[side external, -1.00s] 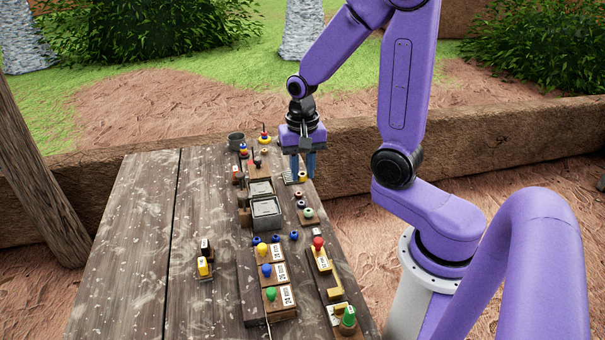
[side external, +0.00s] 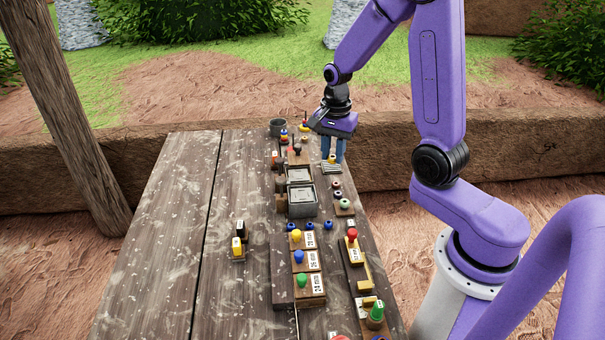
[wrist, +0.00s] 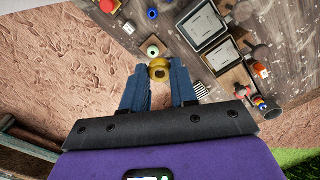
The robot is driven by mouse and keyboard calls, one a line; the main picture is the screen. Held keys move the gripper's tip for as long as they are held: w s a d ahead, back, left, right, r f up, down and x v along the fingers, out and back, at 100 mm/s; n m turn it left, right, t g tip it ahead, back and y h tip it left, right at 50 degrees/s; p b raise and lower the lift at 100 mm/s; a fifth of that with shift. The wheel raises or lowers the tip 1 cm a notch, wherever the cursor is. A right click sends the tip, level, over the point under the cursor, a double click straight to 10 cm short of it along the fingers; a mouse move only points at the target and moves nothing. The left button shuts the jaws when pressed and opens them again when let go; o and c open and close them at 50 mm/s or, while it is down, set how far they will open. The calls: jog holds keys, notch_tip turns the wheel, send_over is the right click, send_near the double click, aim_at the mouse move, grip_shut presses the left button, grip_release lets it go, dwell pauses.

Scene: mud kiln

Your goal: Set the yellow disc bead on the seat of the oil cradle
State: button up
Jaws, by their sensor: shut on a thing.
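My gripper (side external: 333,158) is above the far right edge of the table. It is shut on the yellow disc bead (side external: 332,159). In the wrist view the bead (wrist: 158,69) sits between the fingertips of my gripper (wrist: 159,76), with a dark hole showing in it.
Two grey trays (side external: 303,202) stand left of the gripper. Labelled blocks with coloured knobs (side external: 302,281) and a red-knobbed block (side external: 352,236) are in front. A grey cup (side external: 277,127) stands behind. The table's left half is mostly clear.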

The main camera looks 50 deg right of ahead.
jog(key=w+d+f+m, duration=0.2)
jog(key=m, duration=0.1)
send_over(299, 175)
jog(key=s, duration=0.1)
notch_tip(299, 175, down, 8)
jog(key=shift+a+f, duration=0.15)
jog(key=shift+f, duration=0.1)
jog(key=shift+w+f, duration=0.5)
jog(key=shift+f, duration=1.65)
jog(key=shift+f, duration=0.15)
jog(key=o, duration=0.8)
jog(key=shift+o, duration=0.2)
